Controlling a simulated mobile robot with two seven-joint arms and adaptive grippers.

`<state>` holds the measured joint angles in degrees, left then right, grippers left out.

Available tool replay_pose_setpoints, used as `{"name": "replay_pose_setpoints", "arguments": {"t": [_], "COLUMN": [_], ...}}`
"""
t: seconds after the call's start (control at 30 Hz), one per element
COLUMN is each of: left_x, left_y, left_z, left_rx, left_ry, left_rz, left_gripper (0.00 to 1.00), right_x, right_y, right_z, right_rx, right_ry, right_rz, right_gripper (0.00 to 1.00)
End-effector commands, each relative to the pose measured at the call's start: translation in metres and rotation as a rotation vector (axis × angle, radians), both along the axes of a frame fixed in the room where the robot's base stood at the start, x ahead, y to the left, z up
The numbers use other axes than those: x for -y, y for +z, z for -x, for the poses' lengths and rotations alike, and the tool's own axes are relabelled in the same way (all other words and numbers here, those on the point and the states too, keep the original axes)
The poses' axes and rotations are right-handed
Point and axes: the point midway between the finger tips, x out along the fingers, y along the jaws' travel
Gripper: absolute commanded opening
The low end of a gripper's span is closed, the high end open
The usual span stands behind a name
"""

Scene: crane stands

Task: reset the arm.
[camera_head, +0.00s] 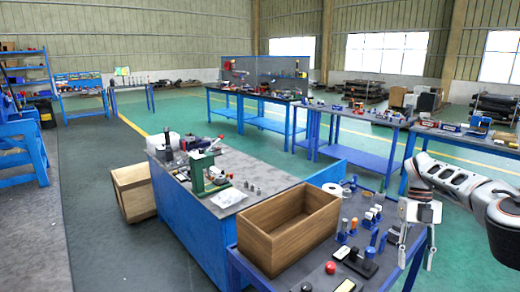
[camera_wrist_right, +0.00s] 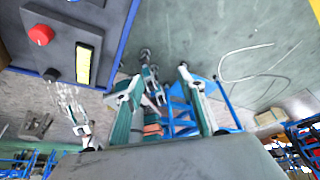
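My right gripper (camera_head: 416,260) hangs at the right of the head view, with its fingers pointing down beside the right end of the near workbench (camera_head: 325,275). Its two fingers are apart and nothing shows between them. In the right wrist view the fingers of this gripper (camera_wrist_right: 157,85) are also spread apart and empty, with floor and blurred blue structures behind them. My right arm comes in from the right edge, bent at the wrist. My left gripper and left arm do not show in the head view.
A wooden box (camera_head: 275,245) stands on the near workbench, with small tools and a red button (camera_head: 330,267) to its right. A blue bench (camera_head: 215,235) stands behind it, and a wooden crate (camera_head: 133,192) is on the floor at left.

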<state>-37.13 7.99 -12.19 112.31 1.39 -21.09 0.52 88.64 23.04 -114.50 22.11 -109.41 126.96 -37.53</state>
Motion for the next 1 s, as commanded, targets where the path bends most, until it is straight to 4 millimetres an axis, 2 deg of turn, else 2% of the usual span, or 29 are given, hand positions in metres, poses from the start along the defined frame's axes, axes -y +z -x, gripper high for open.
{"name": "replay_pose_setpoints", "arguments": {"t": [0.03, 0.17, 0.3, 0.4, 0.6, 0.73, 1.0], "left_x": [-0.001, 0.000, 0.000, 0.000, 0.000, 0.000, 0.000], "left_y": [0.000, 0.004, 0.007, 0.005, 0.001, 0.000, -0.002], "left_z": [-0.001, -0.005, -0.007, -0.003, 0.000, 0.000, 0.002], "left_rx": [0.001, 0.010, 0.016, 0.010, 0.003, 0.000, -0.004], "left_ry": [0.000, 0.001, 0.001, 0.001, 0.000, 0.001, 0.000], "left_rz": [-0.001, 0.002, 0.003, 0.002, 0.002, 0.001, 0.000], "left_gripper": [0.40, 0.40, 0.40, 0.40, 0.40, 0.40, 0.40], "right_x": [0.022, 0.081, 0.151, 0.194, 0.257, 0.291, 0.227], "right_y": [-0.001, -0.001, 0.000, 0.001, 0.002, 0.003, -0.088], "right_z": [0.007, 0.027, 0.060, 0.086, 0.135, 0.167, 0.150], "right_rx": [-0.003, -0.003, -0.001, -0.002, -0.001, -0.001, 0.027], "right_ry": [-0.036, -0.139, -0.267, -0.350, -0.480, -0.558, -0.388], "right_rz": [0.000, 0.003, 0.005, 0.007, 0.010, 0.012, -0.122], "right_gripper": [0.39, 0.39, 0.39, 0.39, 0.39, 0.39, 0.39]}}
